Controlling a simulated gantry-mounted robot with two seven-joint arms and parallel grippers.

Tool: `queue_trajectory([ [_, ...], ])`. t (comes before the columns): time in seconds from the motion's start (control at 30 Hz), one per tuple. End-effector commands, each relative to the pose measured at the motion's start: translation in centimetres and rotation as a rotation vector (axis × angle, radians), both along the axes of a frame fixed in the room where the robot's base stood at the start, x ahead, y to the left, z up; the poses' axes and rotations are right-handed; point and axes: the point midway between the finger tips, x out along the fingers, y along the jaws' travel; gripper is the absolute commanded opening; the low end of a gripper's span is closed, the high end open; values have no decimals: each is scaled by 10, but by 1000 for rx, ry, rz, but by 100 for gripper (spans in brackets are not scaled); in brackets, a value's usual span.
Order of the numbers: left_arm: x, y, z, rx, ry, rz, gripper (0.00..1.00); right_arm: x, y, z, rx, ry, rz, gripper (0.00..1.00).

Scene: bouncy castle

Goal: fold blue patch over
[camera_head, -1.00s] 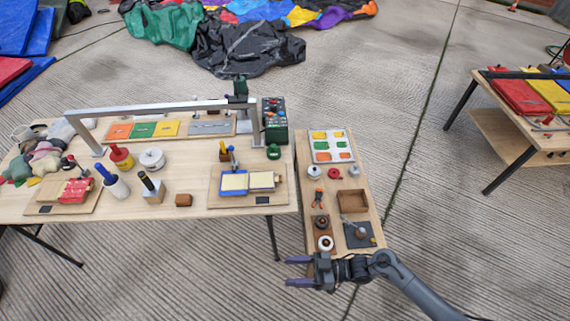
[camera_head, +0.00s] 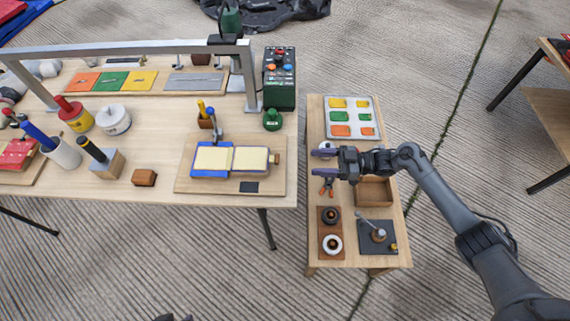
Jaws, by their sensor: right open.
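The blue patch (camera_head: 212,159) lies open and flat on a wooden board (camera_head: 187,181) on the main table. Its blue edge shows around a cream face. A cream pad (camera_head: 250,160) with a greyish edge lies right beside it, with a small brown piece at its right end. My right gripper (camera_head: 323,163) is open and empty over the side table, to the right of the board and apart from the patch, its fingers pointing left. A dark sliver at the bottom edge may be my left gripper; too little shows to tell its state.
A metal frame (camera_head: 130,47) spans the table behind. A wooden block (camera_head: 144,177) sits left of the board. The side table holds a patch tray (camera_head: 351,102), pliers (camera_head: 327,186) and a wooden box (camera_head: 375,192).

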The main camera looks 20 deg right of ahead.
Motion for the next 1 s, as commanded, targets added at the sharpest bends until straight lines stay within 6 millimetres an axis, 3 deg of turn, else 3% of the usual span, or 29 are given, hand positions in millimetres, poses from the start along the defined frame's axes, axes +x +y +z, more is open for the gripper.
queue_trajectory([
  [0.17, 3, -2, -1, -5, -8, 1, 43, 8, 13, 1, 3, -8, 1, 60],
  [0.63, 4, -5, -8, -19, -11, 9, 43, 37, 79, 1, 3, -7, 2, 60],
  [1.0, 4, -4, -11, -13, -10, 5, 43, 46, 98, 1, 1, -6, -1, 60],
])
